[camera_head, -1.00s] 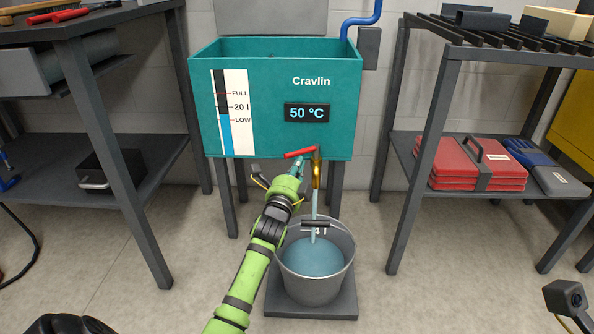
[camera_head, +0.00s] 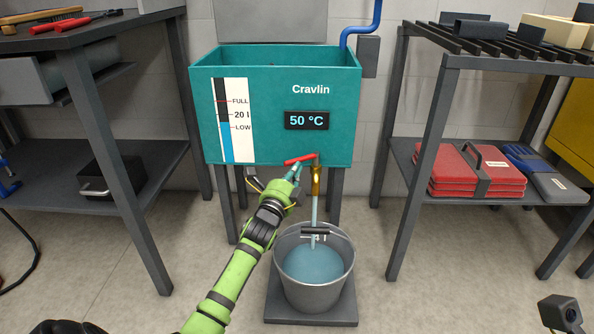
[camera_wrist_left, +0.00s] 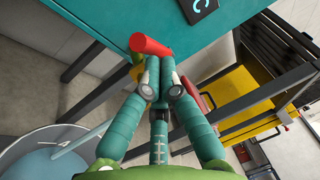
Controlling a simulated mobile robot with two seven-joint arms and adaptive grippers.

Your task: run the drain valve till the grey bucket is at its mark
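The grey bucket (camera_head: 314,293) stands upright on a dark plate under the teal tank, with blue water (camera_head: 312,264) in it. Its mark (camera_head: 319,238) is partly hidden by the black handle grip; the water surface shows below it. A pale stream (camera_head: 314,208) runs from the brass drain valve (camera_head: 316,182) into the bucket. The red valve lever (camera_head: 300,160) points left, slightly downward. My left gripper (camera_head: 297,171) is at the lever; in the wrist view its teal fingertips (camera_wrist_left: 159,68) are close together, against the red lever (camera_wrist_left: 150,46).
The tank (camera_head: 265,90) reads 50 °C; its gauge (camera_head: 226,140) shows blue slightly above LOW. Shelving stands on both sides, with a black box (camera_head: 108,175) left and red cases (camera_head: 465,172) right. Floor is clear beside the bucket.

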